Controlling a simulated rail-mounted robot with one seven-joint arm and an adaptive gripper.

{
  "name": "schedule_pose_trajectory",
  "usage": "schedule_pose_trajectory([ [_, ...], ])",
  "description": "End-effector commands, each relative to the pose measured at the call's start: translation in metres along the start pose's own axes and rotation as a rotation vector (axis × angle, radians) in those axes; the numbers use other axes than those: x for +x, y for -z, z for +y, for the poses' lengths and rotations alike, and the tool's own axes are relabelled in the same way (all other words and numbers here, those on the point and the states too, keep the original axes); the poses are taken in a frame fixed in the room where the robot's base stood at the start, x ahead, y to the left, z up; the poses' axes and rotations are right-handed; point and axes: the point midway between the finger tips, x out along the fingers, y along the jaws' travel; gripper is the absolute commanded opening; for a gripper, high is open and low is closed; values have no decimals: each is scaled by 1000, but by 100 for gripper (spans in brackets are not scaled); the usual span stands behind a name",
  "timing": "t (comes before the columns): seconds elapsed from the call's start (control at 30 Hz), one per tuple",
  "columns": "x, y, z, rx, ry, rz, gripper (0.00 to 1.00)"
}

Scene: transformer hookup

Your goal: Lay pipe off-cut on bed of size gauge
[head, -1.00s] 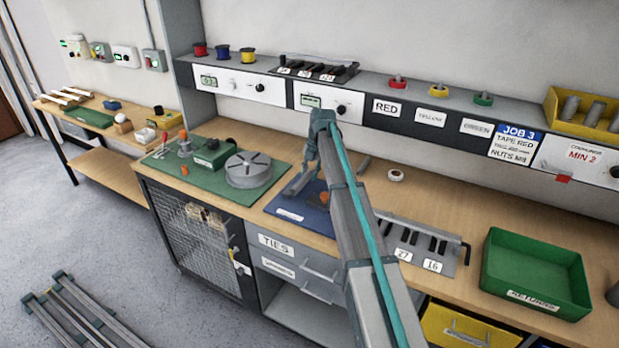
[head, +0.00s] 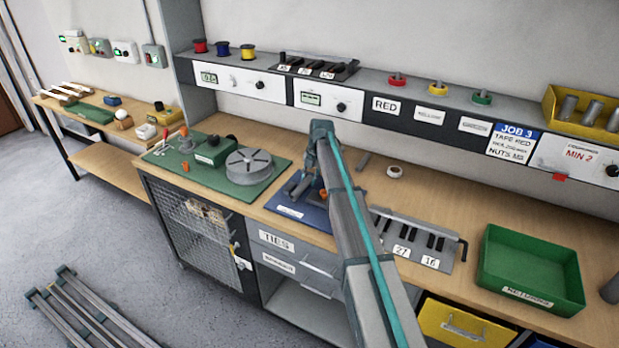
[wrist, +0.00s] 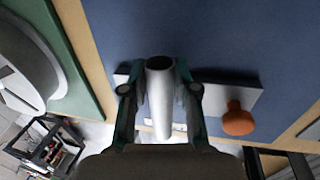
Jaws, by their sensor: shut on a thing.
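A short grey metal pipe off-cut (wrist: 160,95) stands out between the fingers of my gripper (wrist: 159,88) in the wrist view. The gripper is shut on it. The size gauge (wrist: 245,95), a pale grey bar with an orange knob (wrist: 238,121), lies behind the pipe on the blue mat (wrist: 200,35). The pipe overlaps the gauge in this view; whether they touch cannot be told. In the head view the gauge area on the blue mat (head: 311,216) is partly hidden by my arm and gripper.
A green mat with a round grey slotted disc (head: 249,167) is left of the blue mat. A shelf unit runs behind.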

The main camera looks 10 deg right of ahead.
Motion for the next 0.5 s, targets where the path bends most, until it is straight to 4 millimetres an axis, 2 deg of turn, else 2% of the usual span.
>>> schedule_pose_trajectory([
  [0.4, 8, 0, -2, 0, 0, 0, 0],
  [0.43, 8, 0, -2, 0, 0, 0, 34],
  [0.5, 8, 0, -2, 0, 0, 0, 45],
])
